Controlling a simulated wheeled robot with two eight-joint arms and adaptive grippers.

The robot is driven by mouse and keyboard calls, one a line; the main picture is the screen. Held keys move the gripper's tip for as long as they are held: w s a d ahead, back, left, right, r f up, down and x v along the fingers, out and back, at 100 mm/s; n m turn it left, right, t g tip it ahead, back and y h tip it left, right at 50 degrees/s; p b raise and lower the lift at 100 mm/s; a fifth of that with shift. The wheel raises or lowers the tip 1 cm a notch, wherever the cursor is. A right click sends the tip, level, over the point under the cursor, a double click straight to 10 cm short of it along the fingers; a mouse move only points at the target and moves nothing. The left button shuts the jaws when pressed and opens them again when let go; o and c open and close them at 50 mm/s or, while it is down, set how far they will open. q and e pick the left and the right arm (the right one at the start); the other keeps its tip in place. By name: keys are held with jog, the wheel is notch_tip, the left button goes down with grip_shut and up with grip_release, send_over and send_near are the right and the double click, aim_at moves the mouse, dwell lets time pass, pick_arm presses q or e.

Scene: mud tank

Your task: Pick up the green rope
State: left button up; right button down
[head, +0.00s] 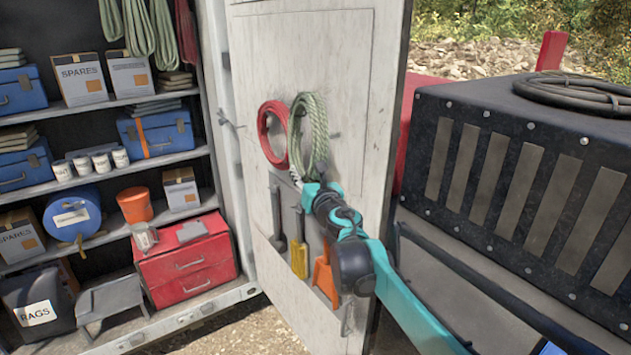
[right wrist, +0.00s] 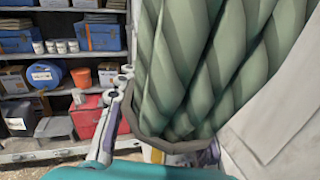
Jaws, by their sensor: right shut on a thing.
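The green rope (head: 316,130) is a pale green twisted coil at the white cabinet door, beside the red rope coil (head: 268,135). My right gripper (head: 308,186) is at the lower end of the green coil and shut on it. In the right wrist view the thick green strands of the rope (right wrist: 195,60) fill the middle, with one finger of my right gripper (right wrist: 125,115) along their left side. The other finger is mostly hidden behind the rope. Whether the coil still touches its hook is hidden. My left gripper is not in view.
The open door (head: 340,60) carries hanging tools, among them a yellow one (head: 299,258) and an orange one (head: 325,275), just below my gripper. Shelves with boxes and a red toolbox (head: 187,262) stand left. A black slotted unit (head: 520,170) stands right.

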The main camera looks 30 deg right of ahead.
jog(key=s+a+b, duration=0.1)
jog(key=a+b, duration=0.1)
jog(key=a, duration=1.4)
jog(key=shift+s+a, duration=0.2)
jog(key=shift+a, duration=0.05)
